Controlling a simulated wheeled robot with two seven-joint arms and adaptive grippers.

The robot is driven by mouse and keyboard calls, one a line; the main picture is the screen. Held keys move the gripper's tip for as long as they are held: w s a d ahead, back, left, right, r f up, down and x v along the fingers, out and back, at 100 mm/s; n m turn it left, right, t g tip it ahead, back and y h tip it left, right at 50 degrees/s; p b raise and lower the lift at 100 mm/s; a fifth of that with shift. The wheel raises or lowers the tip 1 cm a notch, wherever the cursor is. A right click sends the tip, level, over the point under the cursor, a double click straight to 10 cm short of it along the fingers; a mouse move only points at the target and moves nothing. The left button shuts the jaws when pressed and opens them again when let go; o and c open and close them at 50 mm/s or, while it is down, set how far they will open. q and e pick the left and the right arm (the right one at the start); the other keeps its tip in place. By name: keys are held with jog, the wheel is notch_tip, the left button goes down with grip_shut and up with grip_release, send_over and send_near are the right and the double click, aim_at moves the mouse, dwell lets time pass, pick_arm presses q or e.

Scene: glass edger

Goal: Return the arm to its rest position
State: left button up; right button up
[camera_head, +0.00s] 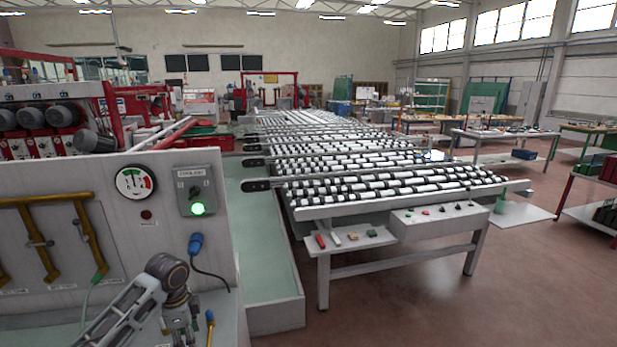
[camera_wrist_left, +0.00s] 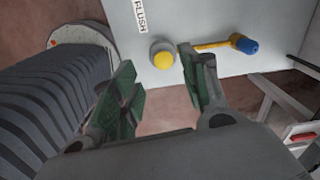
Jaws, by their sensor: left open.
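My left arm comes in at the bottom left in the head view, in front of the grey machine panel (camera_head: 130,240). Its gripper (camera_head: 182,335) points down at the bottom edge, partly cut off. In the left wrist view the gripper (camera_wrist_left: 158,70) is open, with green-padded fingers apart and nothing between them. Beyond the fingertips are a yellow button (camera_wrist_left: 163,60) in a grey ring and a yellow lever (camera_wrist_left: 212,44) with a blue knob, beside a FLUSH label (camera_wrist_left: 141,15). Whether a finger touches the lever cannot be told. My right gripper is out of view.
The panel carries a gauge (camera_head: 136,182), a coolant switch box (camera_head: 197,191) with a lit green lamp, yellow pipes (camera_head: 85,240) and a blue plug (camera_head: 195,244). A roller conveyor (camera_head: 390,185) stands to the right. The floor (camera_head: 500,290) at the front right is clear.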

pick_arm(q)
jog(key=s+d+f+n+t+h, duration=0.1)
jog(key=s+d+f+n, duration=0.2)
jog(key=s+d+f, duration=0.55)
jog(key=shift+s+d+r+n+t, duration=0.75)
jog(key=shift+s+r+n+t, duration=0.45)
jog(key=shift+s+n, duration=4.45)
jog(key=s+f+m+g+b, duration=0.1)
jog(key=s+f, duration=0.2)
jog(key=f, duration=1.5)
jog(key=s+f+m+b, duration=0.1)
jog(key=s+f+m, duration=0.1)
jog(key=f, duration=1.5)
jog(key=s+a+f+b, duration=0.1)
jog(key=s+a+f, duration=0.1)
jog(key=s+f, duration=0.9)
jog(key=s+a+f+g+y+b, duration=0.1)
jog(key=s+a+f, duration=0.1)
jog(key=s+f, duration=0.8)
jog(key=shift+s+f+g, duration=0.3)
jog(key=shift+s+f, duration=0.1)
jog(key=shift+s, duration=0.2)
